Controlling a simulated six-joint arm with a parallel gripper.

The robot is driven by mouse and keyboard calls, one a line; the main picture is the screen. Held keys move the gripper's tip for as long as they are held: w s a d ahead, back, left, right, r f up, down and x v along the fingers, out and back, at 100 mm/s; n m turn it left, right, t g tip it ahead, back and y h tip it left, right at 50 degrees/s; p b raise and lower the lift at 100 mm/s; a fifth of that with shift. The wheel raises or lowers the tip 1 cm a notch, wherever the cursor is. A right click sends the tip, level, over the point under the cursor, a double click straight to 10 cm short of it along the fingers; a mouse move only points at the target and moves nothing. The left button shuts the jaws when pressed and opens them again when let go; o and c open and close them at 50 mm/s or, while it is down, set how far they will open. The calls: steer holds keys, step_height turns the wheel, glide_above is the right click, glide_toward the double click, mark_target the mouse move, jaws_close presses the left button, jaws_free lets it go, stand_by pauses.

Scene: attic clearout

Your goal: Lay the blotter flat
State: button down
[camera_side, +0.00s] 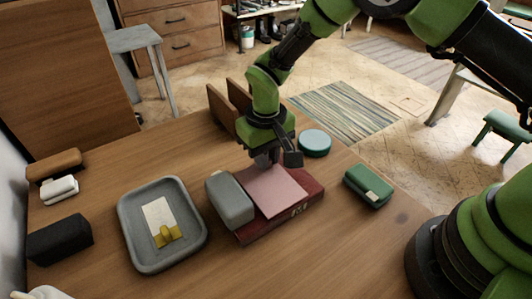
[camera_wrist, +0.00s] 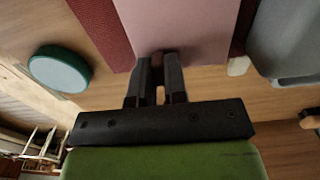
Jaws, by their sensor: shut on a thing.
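The blotter, a pink square sheet (camera_side: 273,194), is over a dark red book (camera_side: 308,203) on the wooden table. It looks nearly level, but I cannot tell whether all of it touches the book. My gripper (camera_side: 266,161) points down at the blotter's far edge, shut on that edge. In the wrist view my gripper's fingers (camera_wrist: 160,64) meet the edge of the pink blotter (camera_wrist: 180,25), with the red book (camera_wrist: 103,28) showing beside it. The fingertips are partly hidden in the side view.
A grey rounded block (camera_side: 230,200) stands close left of the blotter. A grey tray (camera_side: 134,247) holds a white card with a brass piece. A teal round tin (camera_side: 314,142), green case (camera_side: 368,187), wooden uprights (camera_side: 222,108) and black block (camera_side: 60,239) stand around. The front right table is clear.

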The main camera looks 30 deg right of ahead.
steer(key=shift+f, duration=0.3)
steer(key=c, duration=1.1)
jaws_free()
steer(key=shift+r, duration=0.1)
step_height(320, 180, up, 10)
steer(key=shift+f, duration=0.1)
